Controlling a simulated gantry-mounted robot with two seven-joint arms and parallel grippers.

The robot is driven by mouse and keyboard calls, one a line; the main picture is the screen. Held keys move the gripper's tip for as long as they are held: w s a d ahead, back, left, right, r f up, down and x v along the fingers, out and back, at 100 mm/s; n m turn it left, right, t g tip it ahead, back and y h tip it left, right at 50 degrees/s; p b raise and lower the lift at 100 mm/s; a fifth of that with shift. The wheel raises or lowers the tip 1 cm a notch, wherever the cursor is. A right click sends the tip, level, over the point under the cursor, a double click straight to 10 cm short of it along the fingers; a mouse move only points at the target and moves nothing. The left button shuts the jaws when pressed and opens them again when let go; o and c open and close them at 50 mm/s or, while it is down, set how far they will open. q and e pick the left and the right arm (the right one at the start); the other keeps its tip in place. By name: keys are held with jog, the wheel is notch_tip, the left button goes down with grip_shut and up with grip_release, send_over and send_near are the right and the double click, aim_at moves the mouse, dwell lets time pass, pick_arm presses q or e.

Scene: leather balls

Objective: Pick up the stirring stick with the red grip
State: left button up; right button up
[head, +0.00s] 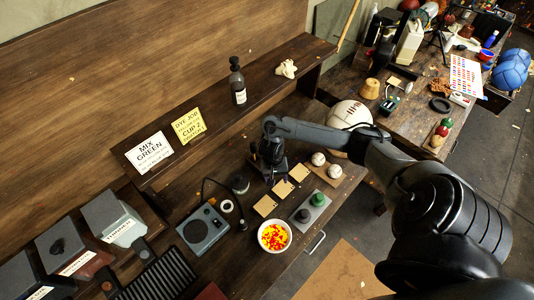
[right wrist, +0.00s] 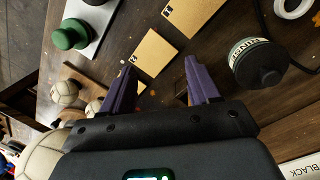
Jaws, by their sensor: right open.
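I cannot make out a stirring stick with a red grip in either view. My right gripper (head: 272,180) hangs over the bench beside the tan cards, and its arm reaches in from the right. In the right wrist view, its two purple fingers (right wrist: 158,88) are apart, with only bare dark wood and the edge of a card visible between them. The bench right under the gripper is partly hidden by it in the head view. My left gripper is in neither view.
A large pale ball (head: 349,116) lies behind the arm. A shelf (head: 215,118) runs behind.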

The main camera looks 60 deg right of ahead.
jog(key=w+d+r, duration=0.2)
jog(key=w+d+r+t, duration=0.1)
jog(key=w+d+r, duration=0.1)
jog(key=w+r, duration=0.1)
jog(key=w+d+r+t+h+b, duration=0.1)
jog(key=w+d+r, duration=0.1)
jog(key=w+r, duration=0.1)
jog(key=shift+d+m, duration=0.25)
jog(key=shift+m, duration=0.05)
jog(key=shift+w+f+b, duration=0.2)
jog(key=shift+f+b, duration=0.25)
jog(key=shift+f, duration=0.1)
jog(key=shift+w+f+b, duration=0.15)
jog(key=shift+f+b, duration=0.3)
jog(key=shift+f, duration=0.05)
jog(key=shift+w+d+f+b, duration=0.1)
jog(key=shift+d+f, duration=0.1)
jog(key=shift+f, duration=1.1)
jog(key=shift+w+d+f+b, duration=0.15)
jog(key=shift+d+f, duration=0.1)
jog(key=shift+f, duration=1)
jog(key=shift+s+d+f+b, duration=0.1)
jog(key=shift+d+f, duration=0.1)
jog(key=shift+f, duration=1.1)
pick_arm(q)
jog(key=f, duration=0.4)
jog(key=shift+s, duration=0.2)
pick_arm(e)
jog(key=shift+c, duration=0.2)
grip_shut()
